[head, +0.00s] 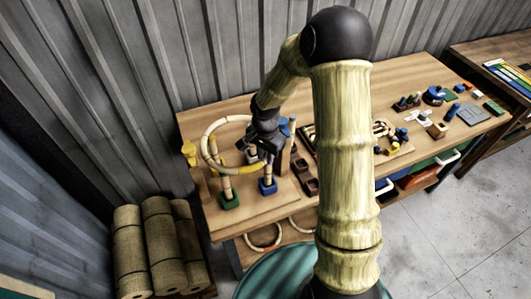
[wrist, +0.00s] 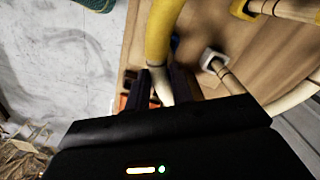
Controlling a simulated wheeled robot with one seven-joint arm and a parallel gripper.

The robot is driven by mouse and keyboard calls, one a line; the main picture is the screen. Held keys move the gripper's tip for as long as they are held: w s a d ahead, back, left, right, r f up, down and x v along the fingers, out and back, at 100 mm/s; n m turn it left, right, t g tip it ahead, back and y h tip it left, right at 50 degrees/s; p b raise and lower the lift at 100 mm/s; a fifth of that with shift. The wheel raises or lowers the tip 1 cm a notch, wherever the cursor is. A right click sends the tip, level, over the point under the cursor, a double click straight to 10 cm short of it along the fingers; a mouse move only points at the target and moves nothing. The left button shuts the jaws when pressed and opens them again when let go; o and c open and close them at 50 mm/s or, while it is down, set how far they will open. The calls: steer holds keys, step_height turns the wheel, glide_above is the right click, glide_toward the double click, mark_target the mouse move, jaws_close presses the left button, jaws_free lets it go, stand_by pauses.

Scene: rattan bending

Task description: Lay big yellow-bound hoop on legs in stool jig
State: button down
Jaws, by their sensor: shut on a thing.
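The big hoop (head: 204,143) is a pale rattan ring with yellow binding. It is held above the left part of the bench, over the stool jig's legs. My gripper (head: 264,150) is shut on the hoop's right side. In the wrist view, the hoop (wrist: 162,28) passes between the fingers of my gripper (wrist: 163,82), with a yellow-bound stretch just beyond. One leg (head: 227,184) stands upright in a green foot (head: 229,200), another in a blue foot (head: 268,186). My gripper partly hides the other legs. I cannot tell whether the hoop touches the leg tops.
A yellow piece (head: 189,151) stands at the bench's left edge. Small parts, including a grey square (head: 473,112), lie on the right half. Rolled mats (head: 163,240) stand on the floor at left.

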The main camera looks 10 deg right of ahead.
steer(key=shift+s, duration=0.1)
steer(key=c, duration=1.2)
jaws_free()
steer(key=shift+r, duration=0.1)
steer(key=shift+r, duration=0.6)
step_height(320, 180, up, 11)
steer(key=b, duration=0.2)
steer(key=shift+f+b, duration=0.15)
steer(key=shift+b, duration=0.2)
steer(key=s+d+f+n+t, duration=0.1)
steer(key=s+d+n, duration=0.1)
steer(key=s+n, duration=0.2)
steer(key=s+d+f+n+t, duration=0.1)
steer(key=s+n, duration=0.4)
steer(key=s, duration=0.6)
steer(key=shift+s+d+f+t, duration=0.2)
steer(key=shift+d+f+t, duration=0.1)
steer(key=shift+d, duration=0.35)
